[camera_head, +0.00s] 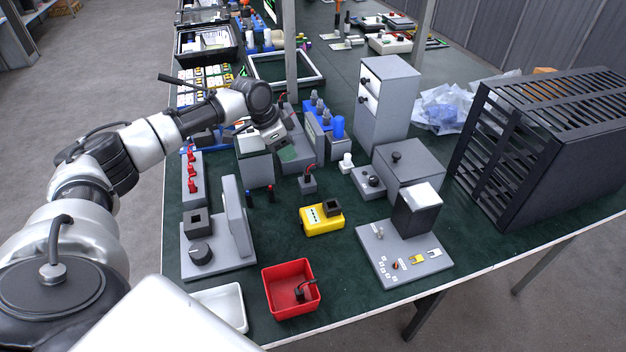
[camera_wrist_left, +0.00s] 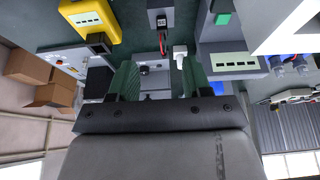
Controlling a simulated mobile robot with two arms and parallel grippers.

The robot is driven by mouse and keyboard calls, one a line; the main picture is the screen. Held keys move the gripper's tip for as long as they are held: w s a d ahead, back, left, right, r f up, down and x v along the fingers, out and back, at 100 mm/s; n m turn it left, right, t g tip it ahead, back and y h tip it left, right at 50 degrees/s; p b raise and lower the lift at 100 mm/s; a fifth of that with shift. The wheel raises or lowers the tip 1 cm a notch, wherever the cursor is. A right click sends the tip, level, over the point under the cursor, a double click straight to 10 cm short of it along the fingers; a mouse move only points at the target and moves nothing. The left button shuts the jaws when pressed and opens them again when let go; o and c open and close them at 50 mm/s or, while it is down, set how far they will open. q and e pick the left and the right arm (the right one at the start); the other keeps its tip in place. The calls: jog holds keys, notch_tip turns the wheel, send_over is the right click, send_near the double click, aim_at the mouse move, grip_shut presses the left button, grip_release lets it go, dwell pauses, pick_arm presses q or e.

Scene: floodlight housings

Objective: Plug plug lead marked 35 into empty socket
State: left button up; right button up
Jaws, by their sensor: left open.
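A black plug with a red lead (camera_head: 307,183) stands on the green table near the middle; in the wrist view a plug with a red lead (camera_wrist_left: 161,24) is ahead of the fingers. Another black plug lead (camera_head: 300,293) lies in the red tray (camera_head: 268,297). No number is readable, so I cannot tell which lead is marked 35. A grey panel carries a black square block (camera_head: 193,222) and a knob; whether it is an empty socket is unclear. My left gripper (camera_head: 286,153) is open and empty above the table, left of the middle plug; its fingers (camera_wrist_left: 158,82) are apart. My right gripper is not in view.
A yellow meter (camera_head: 321,220) with a black block sits mid-table. Grey boxes (camera_head: 387,105), a grey switch panel (camera_head: 402,262) and a black slatted cage (camera_head: 545,145) fill the right. A white tray (camera_head: 221,307) is at the front left. Bare table shows around the meter.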

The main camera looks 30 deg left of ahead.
pick_arm(q)
send_over(306, 173)
jog(key=s+a, duration=0.2)
notch_tip(306, 173, down, 5)
jog(key=shift+f, duration=0.15)
jog(key=x, duration=0.5)
jog(key=shift+w+d, duration=0.15)
jog(key=shift+w+d+f, duration=0.1)
jog(key=shift+w+f, duration=0.1)
jog(key=shift+f, duration=0.3)
grip_shut()
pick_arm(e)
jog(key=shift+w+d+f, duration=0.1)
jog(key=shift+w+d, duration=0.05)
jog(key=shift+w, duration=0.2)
pick_arm(q)
jog(key=shift+r, duration=0.15)
